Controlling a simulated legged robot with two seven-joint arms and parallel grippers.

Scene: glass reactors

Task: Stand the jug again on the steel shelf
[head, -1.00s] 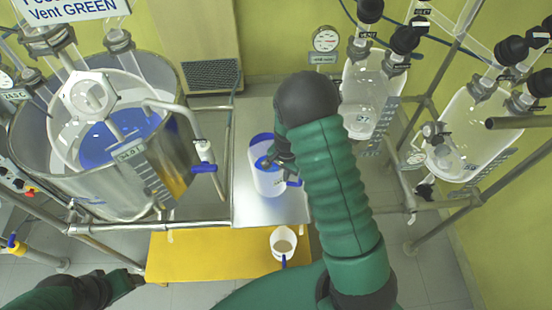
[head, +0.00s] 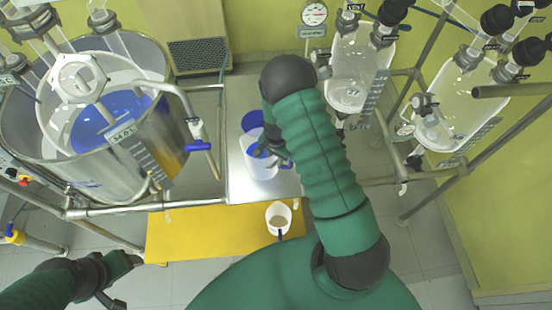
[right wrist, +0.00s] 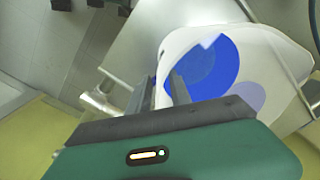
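The jug (head: 263,172) is white with blue in it and appears upright over the steel shelf (head: 240,190). I cannot tell whether its base touches the shelf. My right gripper (head: 270,150) is at the jug's right side, partly hiding it. In the right wrist view the jug (right wrist: 280,60) fills the right part. There the two fingers of my right gripper (right wrist: 163,92) are close together with a pale strip of the jug between them, so it looks shut on the jug. My left gripper (head: 128,262) is low at the left, away from the jug, its fingers unclear.
A steel vessel (head: 180,135) with blue contents stands left of the shelf. Glass reactors (head: 350,80) hang on a pipe frame at the right. A gauge (head: 314,13) is behind.

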